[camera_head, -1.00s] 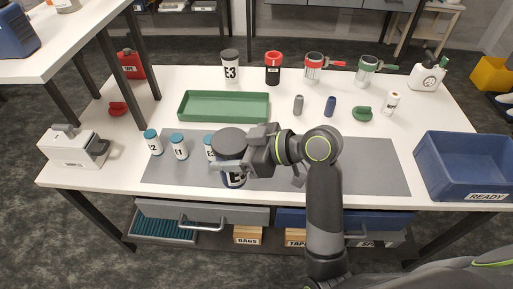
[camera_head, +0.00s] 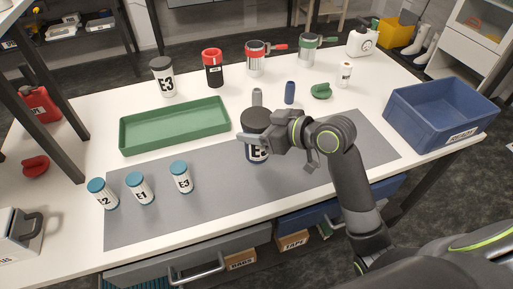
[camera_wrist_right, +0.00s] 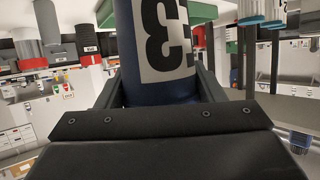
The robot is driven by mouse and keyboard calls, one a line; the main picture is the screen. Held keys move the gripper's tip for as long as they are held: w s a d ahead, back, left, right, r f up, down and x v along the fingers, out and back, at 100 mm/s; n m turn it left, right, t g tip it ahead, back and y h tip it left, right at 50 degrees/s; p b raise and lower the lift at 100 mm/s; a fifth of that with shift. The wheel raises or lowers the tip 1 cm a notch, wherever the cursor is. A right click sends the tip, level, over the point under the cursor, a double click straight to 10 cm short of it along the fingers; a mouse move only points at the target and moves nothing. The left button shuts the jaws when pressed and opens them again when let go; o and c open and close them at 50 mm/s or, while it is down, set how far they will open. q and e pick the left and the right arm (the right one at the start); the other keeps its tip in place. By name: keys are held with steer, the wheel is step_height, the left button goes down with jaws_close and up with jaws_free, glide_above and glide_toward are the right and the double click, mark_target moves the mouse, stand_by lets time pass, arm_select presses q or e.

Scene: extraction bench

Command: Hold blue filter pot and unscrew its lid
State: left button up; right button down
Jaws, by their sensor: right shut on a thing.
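The filter pot (camera_head: 256,155) has a dark lid (camera_head: 256,121) on top and a white E3 label. Its dark blue body (camera_wrist_right: 185,95) fills the middle of the right wrist view. My right gripper (camera_head: 262,141) is shut on the pot's body below the lid, and its fingers show on either side of the pot in the wrist view. The pot looks near upright over the middle of the grey mat (camera_head: 215,215). I cannot tell whether its base touches the mat. My left gripper is not in view.
Several small blue-capped jars (camera_head: 181,177) stand at the mat's left. A green tray (camera_head: 175,128) lies behind them. Another E3 pot (camera_head: 163,78) and a red-lidded container (camera_head: 212,68) stand farther back. A blue crate (camera_head: 440,115) is at right. The mat's front middle is clear.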

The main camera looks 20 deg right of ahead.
step_height(320, 180, down, 4)
steer(key=shift+f, duration=0.4)
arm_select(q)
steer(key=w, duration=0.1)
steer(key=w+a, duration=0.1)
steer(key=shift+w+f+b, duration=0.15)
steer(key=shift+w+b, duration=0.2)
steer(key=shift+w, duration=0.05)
arm_select(e)
steer(key=shift+f, duration=0.2)
